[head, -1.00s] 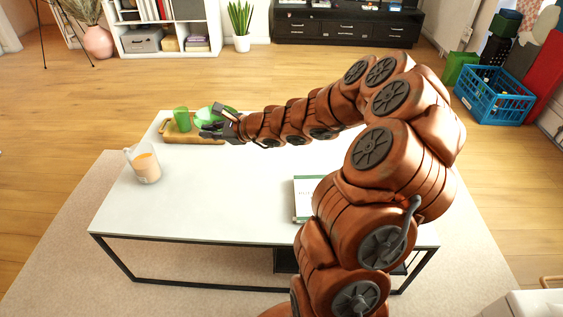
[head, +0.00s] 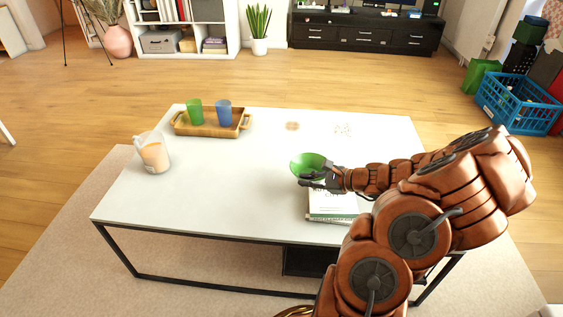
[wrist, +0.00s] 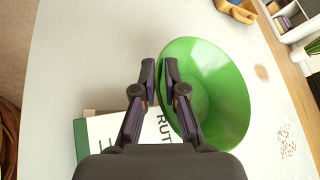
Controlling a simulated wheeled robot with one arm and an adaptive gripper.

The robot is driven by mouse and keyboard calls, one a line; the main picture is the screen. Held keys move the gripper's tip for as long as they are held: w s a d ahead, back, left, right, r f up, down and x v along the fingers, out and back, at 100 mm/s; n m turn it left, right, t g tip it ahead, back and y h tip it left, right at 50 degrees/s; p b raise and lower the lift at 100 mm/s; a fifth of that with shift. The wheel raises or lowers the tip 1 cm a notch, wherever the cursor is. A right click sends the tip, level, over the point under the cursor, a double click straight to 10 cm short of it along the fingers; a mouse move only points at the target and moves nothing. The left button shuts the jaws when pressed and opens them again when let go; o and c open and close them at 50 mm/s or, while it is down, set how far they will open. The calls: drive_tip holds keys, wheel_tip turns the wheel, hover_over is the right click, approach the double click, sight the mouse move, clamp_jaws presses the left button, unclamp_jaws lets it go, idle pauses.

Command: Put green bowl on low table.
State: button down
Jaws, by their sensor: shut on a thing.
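The green bowl (head: 307,163) is held at its rim by my gripper (head: 322,180), which is shut on it. It shows over the low white table (head: 230,205), near the book stack, right of the table's middle. In the wrist view the bowl (wrist: 215,90) opens toward the camera, and the fingers of my gripper (wrist: 159,75) pinch its left rim. I cannot tell whether the bowl's base touches the tabletop.
A book stack (head: 332,207) lies beneath my gripper. A wooden tray (head: 212,130) with a green cup (head: 195,112) and a blue cup (head: 223,110) stands at the back left. A pitcher (head: 153,152) stands at the left. The tabletop's middle is clear.

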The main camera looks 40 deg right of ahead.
drive_tip(key=w+b, duration=0.1)
drive_tip(key=w, duration=0.3)
drive_tip(key=w+d+f+b, duration=0.1)
drive_tip(key=w, duration=0.4)
drive_tip(key=w+b, duration=0.1)
drive_tip(key=w, duration=0.3)
drive_tip(key=shift+w+d+f, duration=0.15)
drive_tip(key=shift+d+f, duration=0.1)
drive_tip(key=shift+d, duration=0.05)
drive_tip(key=shift+w+d+b, duration=0.15)
drive_tip(key=shift+w+b, duration=0.35)
drive_tip(key=shift+w, duration=0.6)
wheel_tip(320, 180, down, 4)
drive_tip(key=shift+s+r+b, duration=0.1)
drive_tip(key=shift+r+b, duration=0.15)
drive_tip(key=shift+b, duration=0.7)
drive_tip(key=shift+r, duration=0.1)
drive_tip(key=c, duration=1.2)
unclamp_jaws()
drive_tip(key=shift+c, duration=0.2)
